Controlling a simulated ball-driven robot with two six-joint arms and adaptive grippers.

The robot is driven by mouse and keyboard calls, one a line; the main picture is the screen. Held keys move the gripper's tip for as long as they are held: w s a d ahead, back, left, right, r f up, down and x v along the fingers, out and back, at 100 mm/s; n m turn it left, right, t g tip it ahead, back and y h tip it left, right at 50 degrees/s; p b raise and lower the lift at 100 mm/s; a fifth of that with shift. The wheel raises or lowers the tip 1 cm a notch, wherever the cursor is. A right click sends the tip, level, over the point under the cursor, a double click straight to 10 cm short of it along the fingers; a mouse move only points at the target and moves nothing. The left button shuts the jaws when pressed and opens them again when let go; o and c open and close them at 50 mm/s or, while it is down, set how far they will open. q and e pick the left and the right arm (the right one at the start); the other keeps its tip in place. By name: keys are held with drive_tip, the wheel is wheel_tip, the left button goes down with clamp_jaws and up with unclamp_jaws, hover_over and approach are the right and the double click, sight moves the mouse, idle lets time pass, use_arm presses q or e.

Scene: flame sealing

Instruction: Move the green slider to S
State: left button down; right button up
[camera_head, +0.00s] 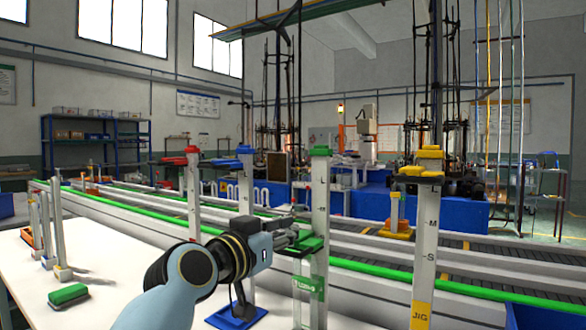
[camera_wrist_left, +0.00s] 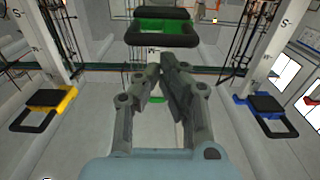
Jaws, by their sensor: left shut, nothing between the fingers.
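The green post (camera_head: 320,200) stands upright near the middle of the head view, with a green cap and letter marks down its face. The green slider (camera_head: 303,245) is on it below the L and M marks; the S mark cannot be made out. The slider also shows at the top of the left wrist view (camera_wrist_left: 162,27), as a green and black frame. My left gripper (camera_head: 308,235) is at the slider's height, in front of it. Its fingertips (camera_wrist_left: 165,65) are together and empty; contact with the slider cannot be told. My right gripper is out of view.
A yellow-capped post (camera_head: 424,250) stands to the right, its yellow slider (camera_head: 420,171) high up. A red-capped post (camera_head: 193,195) and a blue-capped post (camera_head: 245,178) stand to the left. A green block (camera_head: 68,294) lies on the white table (camera_head: 110,260).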

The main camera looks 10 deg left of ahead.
use_arm(q)
drive_tip(key=p+v, duration=0.2)
drive_tip(key=v, duration=0.8)
drive_tip(key=shift+r, duration=0.25)
